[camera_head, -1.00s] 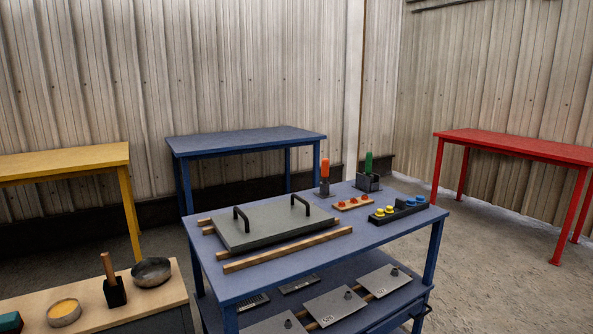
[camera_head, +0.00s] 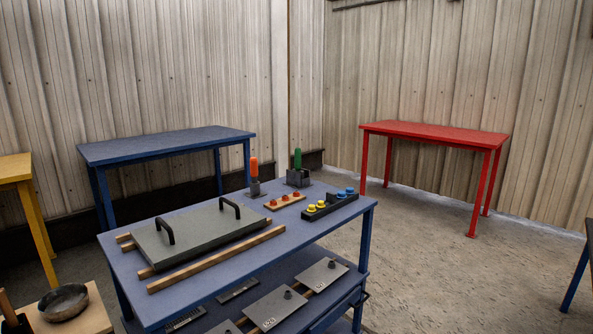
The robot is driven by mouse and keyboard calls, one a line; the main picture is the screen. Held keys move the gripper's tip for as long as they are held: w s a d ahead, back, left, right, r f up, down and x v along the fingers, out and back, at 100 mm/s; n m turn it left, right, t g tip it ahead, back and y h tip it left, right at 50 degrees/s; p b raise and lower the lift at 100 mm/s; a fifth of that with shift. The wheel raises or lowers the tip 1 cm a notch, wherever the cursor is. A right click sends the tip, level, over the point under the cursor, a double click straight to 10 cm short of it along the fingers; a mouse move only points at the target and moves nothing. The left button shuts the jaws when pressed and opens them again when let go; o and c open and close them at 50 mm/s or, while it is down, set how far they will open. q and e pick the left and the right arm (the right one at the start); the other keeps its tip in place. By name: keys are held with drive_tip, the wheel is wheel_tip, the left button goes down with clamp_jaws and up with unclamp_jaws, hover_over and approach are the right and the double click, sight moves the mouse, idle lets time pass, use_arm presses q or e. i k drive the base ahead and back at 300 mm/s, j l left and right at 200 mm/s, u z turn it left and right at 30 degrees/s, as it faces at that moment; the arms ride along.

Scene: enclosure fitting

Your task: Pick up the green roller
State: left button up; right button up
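The green roller (camera_head: 297,158) stands upright in a dark grey holder (camera_head: 299,178) at the far right corner of the blue cart's top (camera_head: 335,205). Only its green upper part shows; its lower end is hidden in the holder. An orange-handled tool (camera_head: 254,167) stands in a smaller holder to its left. Neither of my grippers is in view.
A grey panel with two black handles (camera_head: 190,240) lies on wooden strips on the cart. Open floor lies between the cart and the red table (camera_head: 435,133).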

sight(298, 152)
drive_tip(key=i+l+u, duration=0.1)
drive_tip(key=u, duration=0.35)
drive_tip(key=i+l+u, duration=0.15)
drive_tip(key=u, duration=0.3)
drive_tip(key=l+u, duration=0.25)
drive_tip(key=u, duration=0.2)
drive_tip(key=i, duration=0.05)
